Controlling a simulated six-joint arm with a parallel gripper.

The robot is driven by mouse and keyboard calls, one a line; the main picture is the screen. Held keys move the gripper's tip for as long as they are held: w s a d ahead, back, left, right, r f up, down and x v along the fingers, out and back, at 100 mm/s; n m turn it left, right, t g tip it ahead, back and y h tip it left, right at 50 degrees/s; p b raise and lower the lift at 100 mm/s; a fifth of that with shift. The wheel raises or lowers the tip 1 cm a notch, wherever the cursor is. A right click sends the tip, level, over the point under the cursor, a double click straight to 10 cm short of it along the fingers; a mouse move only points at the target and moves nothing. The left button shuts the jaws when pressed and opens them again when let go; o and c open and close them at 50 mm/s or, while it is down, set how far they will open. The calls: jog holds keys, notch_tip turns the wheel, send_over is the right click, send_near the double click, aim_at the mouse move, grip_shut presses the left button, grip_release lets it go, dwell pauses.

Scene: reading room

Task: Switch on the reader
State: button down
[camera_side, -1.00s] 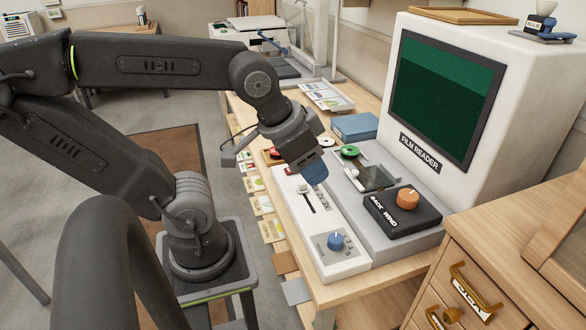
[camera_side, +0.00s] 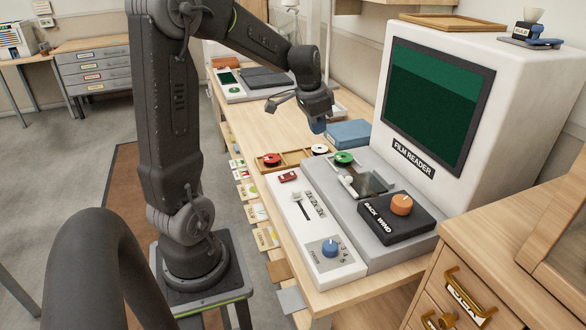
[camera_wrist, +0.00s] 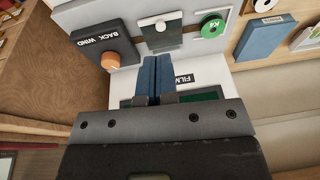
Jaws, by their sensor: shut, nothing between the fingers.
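The film reader (camera_side: 480,45) is a white cabinet with a dark green, two-tone screen (camera_side: 437,95). In front of it is a white control panel (camera_side: 300,243) with a small red switch (camera_side: 288,177), a slider (camera_side: 299,206) and a blue knob (camera_side: 330,246). I cannot tell which way the red switch is tipped. My gripper (camera_side: 318,126) has blue fingers, shut and empty, raised in the air beyond the panel, apart from the switch. In the wrist view the shut fingers (camera_wrist: 160,75) hang in front of the FILM label; the switch is out of sight there.
A black BACK/WIND box (camera_side: 385,230) with an orange knob sits on the grey base. Red, white and green reels (camera_side: 343,158) and a blue box (camera_side: 349,134) lie near the base's far end. Wooden drawers (camera_side: 500,250) stand at the right. The far table is partly clear.

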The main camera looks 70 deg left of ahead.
send_over(294, 173)
jog(key=s, duration=0.3)
notch_tip(294, 173, down, 9)
jog(key=shift+w+g+h, duration=0.1)
jog(key=shift+g+h, duration=0.2)
jog(key=shift+g, duration=0.1)
jog(key=f, duration=0.4)
jog(key=w+f, duration=0.1)
jog(key=f, duration=0.4)
jog(key=w+f, duration=0.1)
jog(key=f, duration=0.3)
jog(key=shift+w+f, duration=0.2)
jog(key=shift+f, duration=0.2)
